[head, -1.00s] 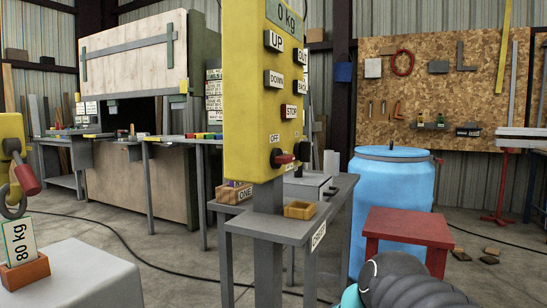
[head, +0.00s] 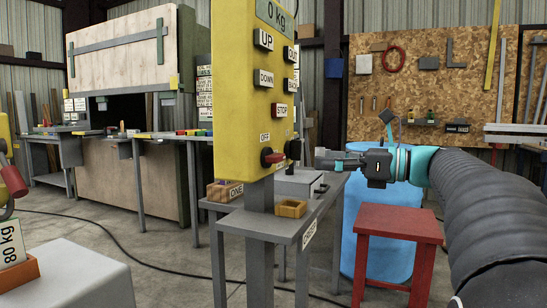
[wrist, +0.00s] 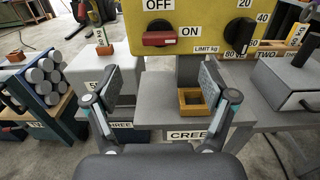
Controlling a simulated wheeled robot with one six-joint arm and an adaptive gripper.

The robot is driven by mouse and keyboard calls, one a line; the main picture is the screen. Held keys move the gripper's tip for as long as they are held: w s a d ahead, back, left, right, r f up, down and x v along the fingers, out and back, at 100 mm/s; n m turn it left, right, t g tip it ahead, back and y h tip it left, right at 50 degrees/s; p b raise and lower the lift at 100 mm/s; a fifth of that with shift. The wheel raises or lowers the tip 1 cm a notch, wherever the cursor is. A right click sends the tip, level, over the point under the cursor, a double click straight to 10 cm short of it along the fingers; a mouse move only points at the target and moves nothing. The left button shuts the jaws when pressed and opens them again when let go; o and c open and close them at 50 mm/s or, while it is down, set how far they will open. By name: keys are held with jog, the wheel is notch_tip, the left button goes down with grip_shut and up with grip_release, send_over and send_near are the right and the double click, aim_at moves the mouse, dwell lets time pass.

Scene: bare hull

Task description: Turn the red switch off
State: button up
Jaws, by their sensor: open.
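The red switch (head: 272,157) sits low on the front of a tall yellow control box (head: 238,90), under an OFF label (head: 265,138). In the wrist view, the red switch (wrist: 160,39) lies level, with an ON label (wrist: 190,31) at its right end and the OFF label (wrist: 158,4) above. My gripper (head: 322,158) is to the right of the box in the head view, pointing toward it. In the wrist view, my gripper (wrist: 166,80) is open and empty, its fingers apart below the switch and not touching it.
A grey table (head: 262,226) with a small yellow tray (head: 291,208) stands below the box. A red stool (head: 400,222) and a blue barrel (head: 375,255) are to the right. A grey block with an 80 kg card (head: 10,243) is at the left. A cable crosses the floor.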

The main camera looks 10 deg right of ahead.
aim_at(281, 156)
jog(key=x, duration=1.1)
jog(key=shift+w+a, duration=0.15)
jog(key=shift+a, duration=0.2)
jog(key=c, duration=1.2)
